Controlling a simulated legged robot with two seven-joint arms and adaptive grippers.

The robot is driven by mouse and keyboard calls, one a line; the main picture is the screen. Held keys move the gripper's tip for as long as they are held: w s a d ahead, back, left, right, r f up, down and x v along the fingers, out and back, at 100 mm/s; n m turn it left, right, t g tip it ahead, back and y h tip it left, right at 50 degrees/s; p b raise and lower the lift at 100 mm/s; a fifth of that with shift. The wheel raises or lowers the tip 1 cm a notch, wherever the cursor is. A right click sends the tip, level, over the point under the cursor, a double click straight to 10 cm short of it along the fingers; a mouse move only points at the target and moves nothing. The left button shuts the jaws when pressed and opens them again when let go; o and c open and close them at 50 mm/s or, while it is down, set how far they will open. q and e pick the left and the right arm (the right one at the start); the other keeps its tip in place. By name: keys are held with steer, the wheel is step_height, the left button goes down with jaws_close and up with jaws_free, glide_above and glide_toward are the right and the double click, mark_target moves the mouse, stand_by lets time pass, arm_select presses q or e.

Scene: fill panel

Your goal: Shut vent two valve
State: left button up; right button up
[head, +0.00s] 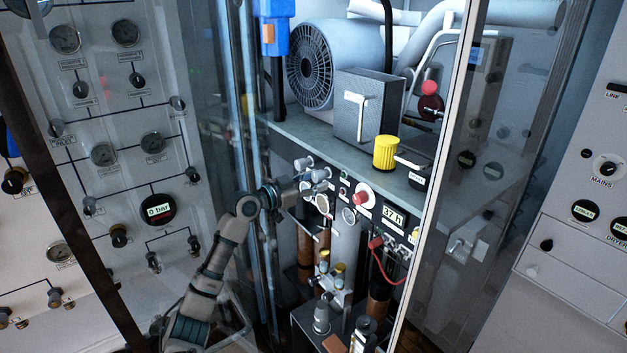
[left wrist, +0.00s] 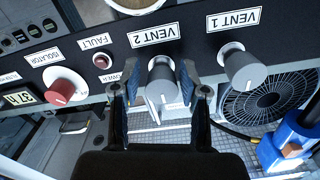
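The vent two valve is a grey knob (left wrist: 162,82) under an upside-down "VENT 2" label (left wrist: 155,36) in the left wrist view. It also shows as a small grey knob in the head view (head: 320,174). My left gripper (left wrist: 160,84) has its two fingers on either side of this knob. A gap shows on the left side of the knob, and the right finger is very close to it; I cannot tell if it touches. In the head view the left gripper (head: 306,187) reaches the panel front. My right gripper is in neither view.
The similar vent 1 knob (left wrist: 243,68) is close beside it. A red isolator knob (left wrist: 65,87) and a fault light (left wrist: 102,61) are on the other side. A glass door edge (head: 438,175) stands right of the panel. A yellow cap (head: 386,153) sits on the shelf above.

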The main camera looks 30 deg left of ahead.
arm_select(q)
steer(key=shift+o, duration=0.4)
steer(key=shift+a+r, duration=0.15)
steer(key=shift+r, duration=0.05)
steer(key=shift+s+r, duration=0.1)
steer(key=shift+s+a, duration=0.15)
steer(key=shift+s, duration=0.1)
steer(key=v, duration=1.1)
steer(key=shift+f, duration=0.3)
